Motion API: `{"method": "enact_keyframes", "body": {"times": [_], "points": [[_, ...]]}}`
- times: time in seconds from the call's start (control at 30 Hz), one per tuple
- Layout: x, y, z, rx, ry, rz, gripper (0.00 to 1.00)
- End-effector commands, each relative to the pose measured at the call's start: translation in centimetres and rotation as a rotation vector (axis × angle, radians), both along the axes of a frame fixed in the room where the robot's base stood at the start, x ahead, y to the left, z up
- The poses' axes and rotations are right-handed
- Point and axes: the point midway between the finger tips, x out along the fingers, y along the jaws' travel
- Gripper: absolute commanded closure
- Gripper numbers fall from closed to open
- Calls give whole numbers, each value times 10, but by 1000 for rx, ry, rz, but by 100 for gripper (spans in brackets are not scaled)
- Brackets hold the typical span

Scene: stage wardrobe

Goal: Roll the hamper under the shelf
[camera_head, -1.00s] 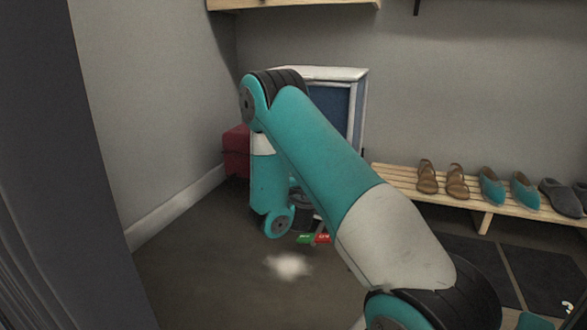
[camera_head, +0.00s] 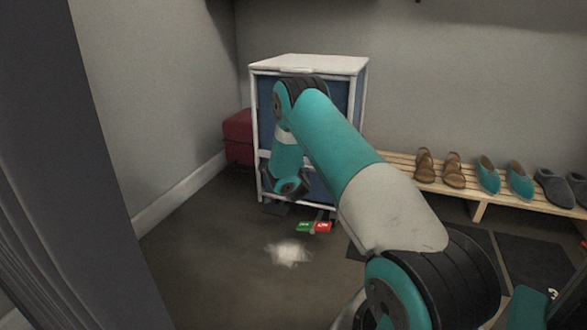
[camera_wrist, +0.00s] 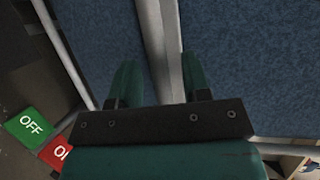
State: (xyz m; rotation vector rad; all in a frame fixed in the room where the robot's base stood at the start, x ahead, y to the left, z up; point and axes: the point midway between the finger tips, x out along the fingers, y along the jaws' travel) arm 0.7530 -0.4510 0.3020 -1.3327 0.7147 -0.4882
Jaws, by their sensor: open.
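The hamper has a white lid (camera_head: 310,64), a white frame and blue fabric panels, and stands upright on the floor near the back wall. My arm hides part of its front. In the wrist view a white frame post (camera_wrist: 160,50) runs between blue panels (camera_wrist: 245,65). My gripper (camera_wrist: 160,78) is open there, with one teal finger on each side of the post; I cannot tell whether they touch it. In the head view my arm hides the fingers. A green OFF tab (camera_head: 304,227) and a red tab (camera_head: 322,227) sit low at the hamper's foot.
A red box-like thing (camera_head: 238,137) stands left of the hamper by the wall. A slatted wooden bench (camera_head: 486,186) with several shoes is to the right. Dark mats (camera_head: 530,262) lie before it.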

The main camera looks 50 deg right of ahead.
Motion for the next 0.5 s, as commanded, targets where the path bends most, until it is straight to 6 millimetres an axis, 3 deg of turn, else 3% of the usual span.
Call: {"method": "enact_keyframes", "body": {"times": [0.43,0.5], "points": [[9,-8,-2,-1,2,2,56],[9,-8,-2,-1,2,2,72]]}}
